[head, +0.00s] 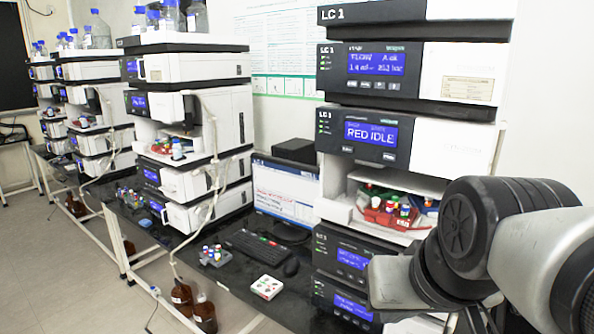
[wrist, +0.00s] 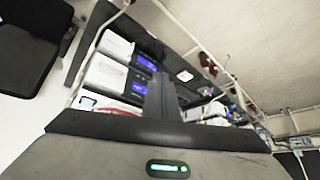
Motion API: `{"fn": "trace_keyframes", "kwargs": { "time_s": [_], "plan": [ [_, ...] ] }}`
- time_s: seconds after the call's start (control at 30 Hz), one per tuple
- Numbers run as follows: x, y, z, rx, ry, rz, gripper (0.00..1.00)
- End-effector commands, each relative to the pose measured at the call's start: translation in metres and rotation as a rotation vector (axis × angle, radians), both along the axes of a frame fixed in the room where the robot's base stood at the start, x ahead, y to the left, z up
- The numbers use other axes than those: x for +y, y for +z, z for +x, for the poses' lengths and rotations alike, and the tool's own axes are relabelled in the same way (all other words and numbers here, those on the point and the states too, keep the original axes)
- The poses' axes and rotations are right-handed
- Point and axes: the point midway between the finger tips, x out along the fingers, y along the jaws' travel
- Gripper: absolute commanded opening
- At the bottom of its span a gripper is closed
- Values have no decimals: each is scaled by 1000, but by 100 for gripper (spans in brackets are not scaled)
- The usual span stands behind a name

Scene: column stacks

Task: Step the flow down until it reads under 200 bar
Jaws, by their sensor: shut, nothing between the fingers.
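The nearest LC 1 stack stands at the right in the head view. Its upper pump module has a blue flow display (head: 376,64) reading FLOW, with a small bar figure that looks like 251 but is blurred. A row of small buttons (head: 379,85) sits under that display. The module below has a display (head: 370,132) reading RED IDLE. My gripper shows in the wrist view (wrist: 163,97), its fingers shut and empty, away from the stack's buttons.
An open bay holds a red vial tray (head: 388,217). Other LC stacks (head: 190,130) line the bench to the left. A keyboard (head: 255,246), a mouse, a vial rack (head: 214,257) and a white box (head: 267,287) lie on the black bench. Brown bottles (head: 204,312) stand below it.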

Motion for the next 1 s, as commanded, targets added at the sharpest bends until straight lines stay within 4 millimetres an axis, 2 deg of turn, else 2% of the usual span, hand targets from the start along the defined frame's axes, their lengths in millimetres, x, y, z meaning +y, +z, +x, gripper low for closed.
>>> {"fn": "trace_keyframes", "kwargs": {
  "time_s": [0.03,0.1,0.2,1.0],
  "plan": [
    [-3,-6,-12,25,6,-22,0],
    [-5,-15,-22,49,12,-41,0],
    [-7,-21,-27,63,15,-51,0],
    [-6,-21,-26,61,15,-49,0]
  ]
}}
